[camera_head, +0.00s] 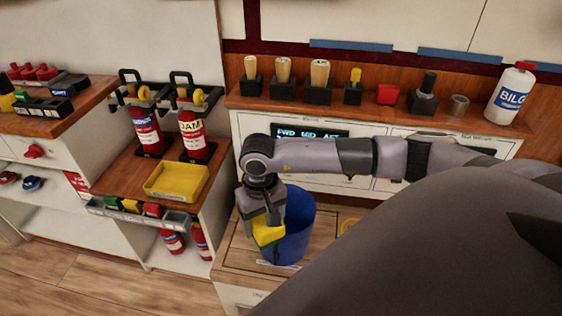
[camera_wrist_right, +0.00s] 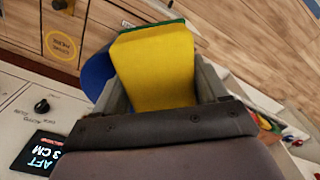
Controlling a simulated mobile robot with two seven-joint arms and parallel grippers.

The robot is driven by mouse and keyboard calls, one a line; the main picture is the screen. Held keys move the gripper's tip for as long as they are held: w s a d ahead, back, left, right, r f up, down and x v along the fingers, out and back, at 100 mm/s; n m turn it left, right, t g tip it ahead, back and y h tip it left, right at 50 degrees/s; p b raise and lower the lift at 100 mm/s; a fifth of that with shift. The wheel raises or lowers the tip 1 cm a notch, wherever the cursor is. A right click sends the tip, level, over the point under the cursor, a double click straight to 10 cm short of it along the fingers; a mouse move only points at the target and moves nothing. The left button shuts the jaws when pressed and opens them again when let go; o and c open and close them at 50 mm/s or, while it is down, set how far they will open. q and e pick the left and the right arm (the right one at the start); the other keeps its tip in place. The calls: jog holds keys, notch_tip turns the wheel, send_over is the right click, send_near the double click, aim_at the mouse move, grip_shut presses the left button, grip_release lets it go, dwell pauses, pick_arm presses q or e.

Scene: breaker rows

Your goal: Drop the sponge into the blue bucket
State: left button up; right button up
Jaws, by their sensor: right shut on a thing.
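The sponge (camera_head: 267,234) is yellow with a green layer. My right gripper (camera_head: 265,228) is shut on it, and in the right wrist view the sponge (camera_wrist_right: 155,72) fills the space between the fingers. The blue bucket (camera_head: 297,222) stands on a low wooden top, partly hidden behind my gripper. In the head view the sponge overlaps the bucket's left side; I cannot tell whether it is over the opening. In the right wrist view a strip of the bucket (camera_wrist_right: 97,72) shows beside the sponge. My left gripper is not in view.
A yellow tray (camera_head: 177,182) and two fire extinguishers (camera_head: 193,132) stand on the wooden shelf to the left. A white bottle (camera_head: 510,94), a red block (camera_head: 387,94) and several handled tools line the back counter. My arm covers the lower right.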

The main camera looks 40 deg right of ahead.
jog(key=w+d+f+m+b, duration=0.2)
jog(key=w+d+m+b, duration=0.1)
jog(key=d+b, duration=0.35)
jog(key=w+d+f+m+b, duration=0.3)
jog(key=w+d+b, duration=0.1)
jog(key=d+b, duration=0.25)
pick_arm(q)
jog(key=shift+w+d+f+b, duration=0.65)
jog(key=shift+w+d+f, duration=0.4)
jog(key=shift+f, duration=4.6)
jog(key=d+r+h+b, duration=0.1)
jog(key=b, duration=0.1)
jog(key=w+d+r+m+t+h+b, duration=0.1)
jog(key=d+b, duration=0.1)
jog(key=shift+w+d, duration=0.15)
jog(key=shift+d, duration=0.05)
pick_arm(e)
jog(key=shift+m, duration=0.5)
jog(key=f, duration=0.2)
jog(key=d+f, duration=0.1)
jog(key=f, duration=0.2)
jog(key=shift+d+f, duration=0.1)
jog(key=shift+f, duration=0.05)
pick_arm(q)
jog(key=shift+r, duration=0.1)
